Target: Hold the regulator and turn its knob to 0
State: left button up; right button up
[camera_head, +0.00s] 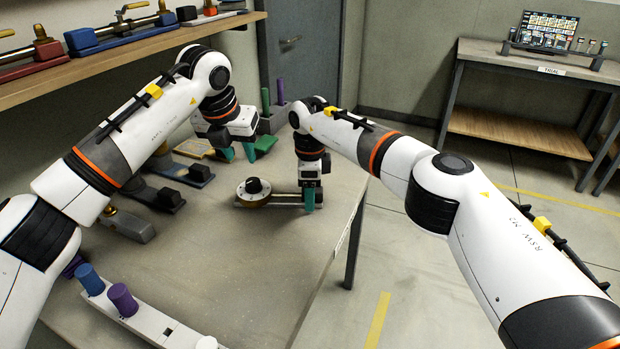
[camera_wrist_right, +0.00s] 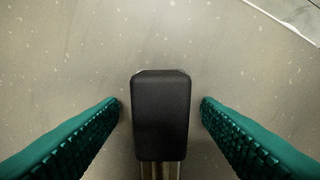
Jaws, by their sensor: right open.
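The regulator (camera_head: 252,200) lies on the table, a round pale dial with a brass-coloured edge and a black knob (camera_head: 254,185) on top. A bar runs right from it to my right gripper (camera_head: 309,200). In the right wrist view, the black end block (camera_wrist_right: 161,115) of the bar is between my right gripper's (camera_wrist_right: 161,106) green ridged fingers, with a gap on each side. My left gripper (camera_head: 239,153) is above and behind the dial, its green fingers apart and nothing seen between them. The knob's scale is too small to read.
Blue and purple cylinders stand on a pale bar (camera_head: 150,318) at the front left. Dark-ended devices (camera_head: 160,196) lie at the left. A shelf (camera_head: 110,72) with valves overhangs the back left. The table's right edge is close to my right gripper. The table's front middle is clear.

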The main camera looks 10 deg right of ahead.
jog(key=shift+f, duration=0.2)
grip_shut()
dwell(1.0)
